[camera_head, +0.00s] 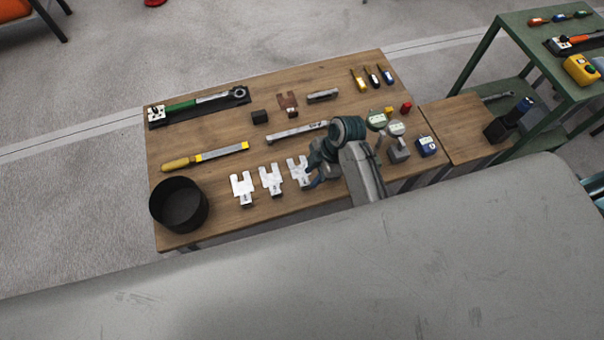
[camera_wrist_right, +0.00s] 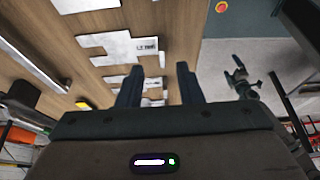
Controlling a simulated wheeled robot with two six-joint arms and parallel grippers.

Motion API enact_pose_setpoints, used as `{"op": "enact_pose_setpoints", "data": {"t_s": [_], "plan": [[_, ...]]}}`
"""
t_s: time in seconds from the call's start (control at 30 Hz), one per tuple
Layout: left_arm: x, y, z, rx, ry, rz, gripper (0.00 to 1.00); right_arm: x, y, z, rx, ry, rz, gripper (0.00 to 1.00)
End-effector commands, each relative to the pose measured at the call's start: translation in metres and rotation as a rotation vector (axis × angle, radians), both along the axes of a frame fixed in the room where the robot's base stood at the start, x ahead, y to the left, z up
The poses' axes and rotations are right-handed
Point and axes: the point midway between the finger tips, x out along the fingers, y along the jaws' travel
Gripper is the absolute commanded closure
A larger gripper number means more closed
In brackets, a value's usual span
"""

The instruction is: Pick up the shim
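Three pale metal shims with slotted ends lie in a row near the table's front edge: the left one (camera_head: 242,188), the middle one (camera_head: 271,180) and the right one (camera_head: 297,169). My right gripper (camera_head: 311,176) is low beside the right shim and partly covers it. In the right wrist view the gripper (camera_wrist_right: 160,70) is open, its two fingers apart. Pale shim pieces (camera_wrist_right: 152,92) show between and behind the fingers; I cannot tell whether they touch. My left gripper is not in view.
The wooden table (camera_head: 225,125) also holds a black round bin (camera_head: 179,205), a file (camera_head: 205,156), a torque wrench (camera_head: 200,104), a reddish-brown slotted plate (camera_head: 288,103) and dial gauges (camera_head: 397,142) right of my arm. A green cart (camera_head: 525,45) stands at the right.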

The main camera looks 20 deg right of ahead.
Motion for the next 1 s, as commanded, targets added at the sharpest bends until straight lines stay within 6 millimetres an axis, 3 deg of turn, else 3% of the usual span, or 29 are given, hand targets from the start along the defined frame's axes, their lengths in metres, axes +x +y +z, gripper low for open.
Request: {"op": "enact_pose_setpoints", "data": {"t_s": [0.3, 0.57, 0.77, 1.0], "plan": [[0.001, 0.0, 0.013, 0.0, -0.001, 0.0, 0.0, -0.003, 0.015, -0.039, 0.001, 0.003, -0.001, 0.67], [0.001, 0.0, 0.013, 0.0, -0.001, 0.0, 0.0, -0.003, 0.016, -0.043, 0.0, 0.0, -0.001, 0.67], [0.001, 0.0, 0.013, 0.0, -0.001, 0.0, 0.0, -0.003, 0.016, -0.043, 0.0, 0.001, -0.002, 1.0], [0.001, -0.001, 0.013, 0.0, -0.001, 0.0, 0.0, -0.003, 0.016, -0.043, 0.0, 0.001, -0.002, 1.0]]}}
